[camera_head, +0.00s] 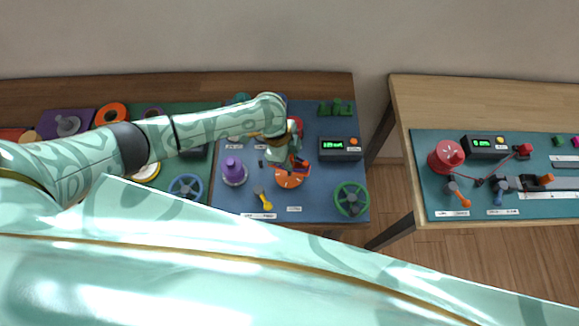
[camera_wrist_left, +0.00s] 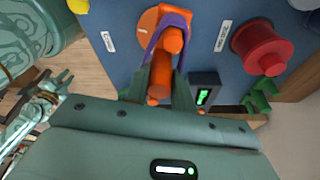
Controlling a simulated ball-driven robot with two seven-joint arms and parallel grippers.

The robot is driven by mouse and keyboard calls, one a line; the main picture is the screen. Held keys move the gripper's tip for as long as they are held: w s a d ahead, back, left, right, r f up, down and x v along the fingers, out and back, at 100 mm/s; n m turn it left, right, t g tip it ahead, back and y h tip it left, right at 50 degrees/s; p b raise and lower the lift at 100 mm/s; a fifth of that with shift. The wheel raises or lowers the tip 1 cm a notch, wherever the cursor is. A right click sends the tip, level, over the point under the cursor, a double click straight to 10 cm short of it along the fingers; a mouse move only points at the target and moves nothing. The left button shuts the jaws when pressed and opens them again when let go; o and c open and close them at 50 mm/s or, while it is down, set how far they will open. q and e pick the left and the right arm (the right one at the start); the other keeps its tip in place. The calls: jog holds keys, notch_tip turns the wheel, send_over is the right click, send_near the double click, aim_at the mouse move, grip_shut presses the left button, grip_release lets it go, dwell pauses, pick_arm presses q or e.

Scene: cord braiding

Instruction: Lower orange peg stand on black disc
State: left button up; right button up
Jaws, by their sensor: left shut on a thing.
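My left gripper (camera_wrist_left: 168,38) is shut on an orange peg-like piece (camera_wrist_left: 160,76), which lies between its dark green fingers. A purple band arches around the top of the piece near the fingertips. Just beyond is an orange disc (camera_wrist_left: 148,20) with a white mark; I cannot tell whether it joins the held piece. In the head view my left gripper (camera_head: 285,160) is over the blue mat, just above the orange disc (camera_head: 289,180) in the picture. I cannot make out a black disc; it may be hidden by the gripper or the orange parts. My right gripper is not in view.
A purple peg stand (camera_head: 233,170) and a yellow-handled tool (camera_head: 264,200) are left of the orange disc. A black box with a green display (camera_head: 339,148) and a green wheel (camera_head: 351,199) are to its right. A red spool (camera_wrist_left: 262,46) is nearby. A gap separates a second table (camera_head: 404,110).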

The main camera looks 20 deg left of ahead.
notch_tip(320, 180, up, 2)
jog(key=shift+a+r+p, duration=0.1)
jog(key=shift+p, duration=0.65)
